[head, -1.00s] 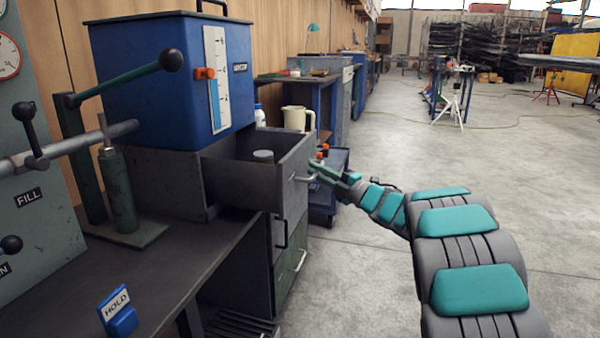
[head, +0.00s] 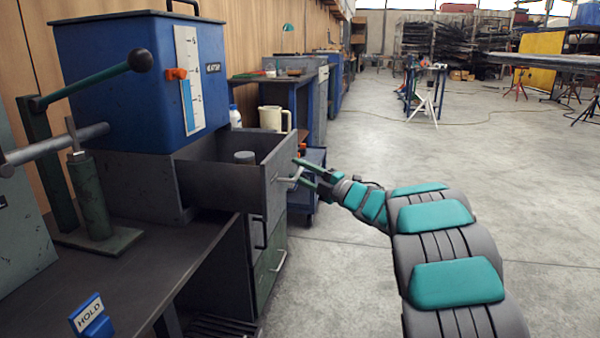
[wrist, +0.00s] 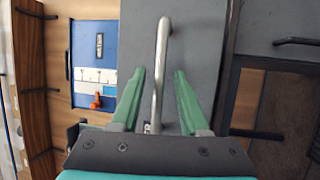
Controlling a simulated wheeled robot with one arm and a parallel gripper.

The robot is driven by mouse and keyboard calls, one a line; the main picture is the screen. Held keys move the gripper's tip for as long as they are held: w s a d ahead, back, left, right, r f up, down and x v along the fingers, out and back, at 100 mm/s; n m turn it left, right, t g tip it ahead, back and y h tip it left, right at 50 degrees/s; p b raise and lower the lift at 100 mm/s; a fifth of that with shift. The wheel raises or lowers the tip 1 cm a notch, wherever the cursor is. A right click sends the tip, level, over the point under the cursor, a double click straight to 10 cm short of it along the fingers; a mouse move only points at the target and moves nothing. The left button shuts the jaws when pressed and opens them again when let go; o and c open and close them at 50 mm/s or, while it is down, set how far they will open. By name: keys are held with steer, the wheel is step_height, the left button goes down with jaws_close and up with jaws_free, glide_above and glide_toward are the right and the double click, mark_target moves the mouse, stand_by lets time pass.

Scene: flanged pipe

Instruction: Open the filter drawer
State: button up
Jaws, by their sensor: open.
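The grey filter drawer (head: 266,184) stands pulled out below the blue tank (head: 135,75), its top open. A small grey cylinder (head: 245,157) stands inside it. The drawer's pale bar handle (head: 290,179) is on its front; in the wrist view the handle (wrist: 161,55) runs lengthwise between my fingers. My gripper (head: 303,171) is open at the drawer front, with a green finger on each side of the handle. In the wrist view gaps show between the bar and both fingers of my gripper (wrist: 160,75).
A HOLD sign (head: 90,318) stands on the dark bench (head: 110,275) at the front left. A green-handled lever (head: 95,82) stands left of the tank. Below are cabinet drawers with handles (head: 268,270). Open concrete floor (head: 350,260) lies to the right.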

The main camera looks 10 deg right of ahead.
steer(key=shift+s+d, duration=0.1)
steer(key=shift+d, duration=0.05)
steer(key=v, duration=0.7)
steer(key=shift+s+d, duration=0.2)
steer(key=shift+f, duration=0.1)
